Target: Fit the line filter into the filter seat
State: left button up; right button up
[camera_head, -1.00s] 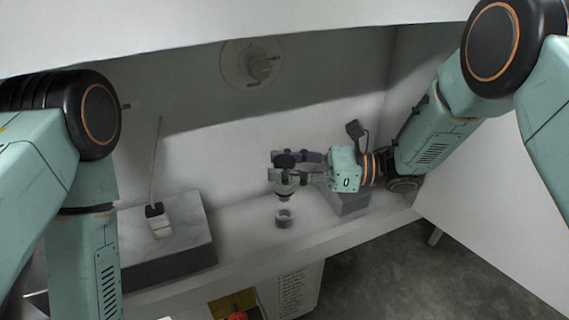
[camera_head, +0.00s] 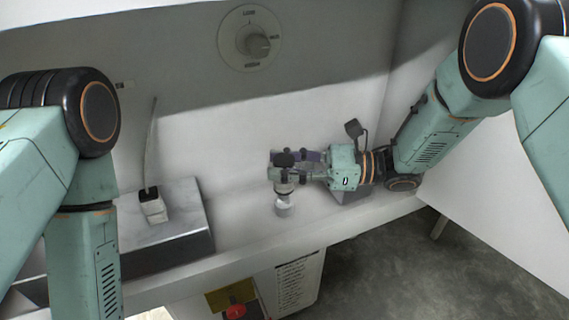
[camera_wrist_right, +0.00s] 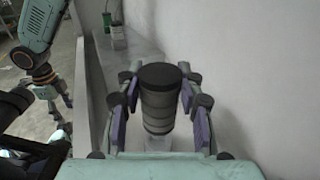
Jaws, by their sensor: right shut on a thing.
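The line filter (camera_wrist_right: 158,108) is a ribbed grey cylinder with a dark cap, upright between the purple-padded fingers of my right gripper (camera_wrist_right: 157,92) in the right wrist view. In the head view, my right gripper (camera_head: 279,170) is shut on it, and the filter's lower end (camera_head: 283,188) shows below the fingers.
A grey block (camera_head: 165,235) with a small white device (camera_head: 153,208) and cable stands at the left. A round dial (camera_head: 252,38) is on the back wall. A red knob (camera_head: 236,312) is below the bench edge. The bench between block and seat is clear.

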jog(key=shift+b, duration=0.65)
dwell(1.4)
jog(key=shift+f+b, duration=1.7)
jog(key=o, duration=1.3)
jog(key=shift+c, duration=0.2)
jog(key=shift+r, duration=0.15)
notch_tip(320, 180, up, 10)
jog(key=shift+f, duration=0.1)
